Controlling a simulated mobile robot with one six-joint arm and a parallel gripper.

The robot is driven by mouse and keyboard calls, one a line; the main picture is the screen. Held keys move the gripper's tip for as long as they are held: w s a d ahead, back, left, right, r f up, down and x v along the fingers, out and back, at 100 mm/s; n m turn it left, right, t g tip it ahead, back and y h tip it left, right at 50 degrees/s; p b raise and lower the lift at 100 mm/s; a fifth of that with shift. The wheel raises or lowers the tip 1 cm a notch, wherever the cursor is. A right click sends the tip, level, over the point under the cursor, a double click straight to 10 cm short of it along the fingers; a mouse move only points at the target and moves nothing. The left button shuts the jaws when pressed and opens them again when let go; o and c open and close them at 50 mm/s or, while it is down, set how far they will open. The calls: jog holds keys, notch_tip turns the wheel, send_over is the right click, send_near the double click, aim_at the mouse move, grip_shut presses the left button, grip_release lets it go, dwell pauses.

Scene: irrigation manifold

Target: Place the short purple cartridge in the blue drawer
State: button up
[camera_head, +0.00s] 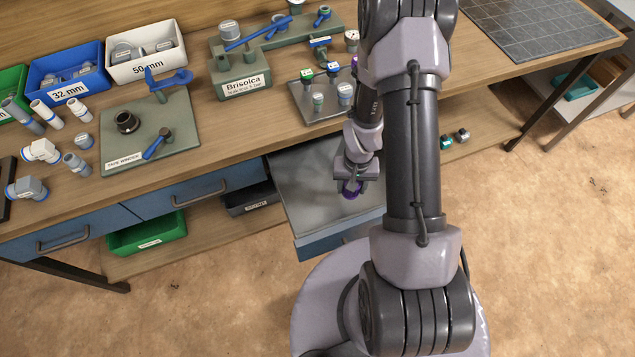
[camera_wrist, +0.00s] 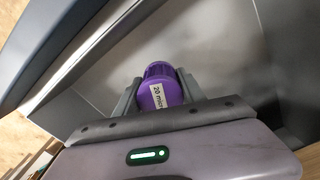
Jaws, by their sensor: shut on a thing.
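The short purple cartridge (camera_wrist: 162,90) is held between the two fingers of my gripper (camera_wrist: 165,95) in the wrist view. A white label on it reads "20 micr", with the rest hidden. In the head view the purple cartridge (camera_head: 351,188) shows just below my gripper (camera_head: 352,180), over the inside of the open blue drawer (camera_head: 325,243). The drawer's grey floor (camera_head: 300,180) looks bare around it. I cannot tell whether the cartridge touches the drawer floor. My arm hides the drawer's right side.
A tray (camera_head: 322,100) with several small fittings stands on the bench above the drawer. A closed blue drawer (camera_head: 180,195) is to the left. A green bin (camera_head: 145,237) sits on the lower shelf. A green stand (camera_head: 242,80) labelled Brisolca is at the back.

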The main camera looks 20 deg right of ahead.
jog(key=b, duration=0.2)
send_over(312, 205)
jog(key=shift+d+f, duration=0.25)
jog(key=shift+f, duration=0.35)
jog(key=f, duration=0.1)
jog(key=f+b, duration=0.2)
jog(key=shift+a+f, duration=0.3)
jog(key=shift+f, duration=0.1)
jog(key=shift+r, duration=0.2)
jog(key=shift+f, duration=0.1)
jog(key=o, duration=1)
jog(key=shift+f, duration=0.15)
jog(key=o, duration=0.5)
jog(key=shift+c, duration=0.2)
jog(key=shift+r, duration=0.2)
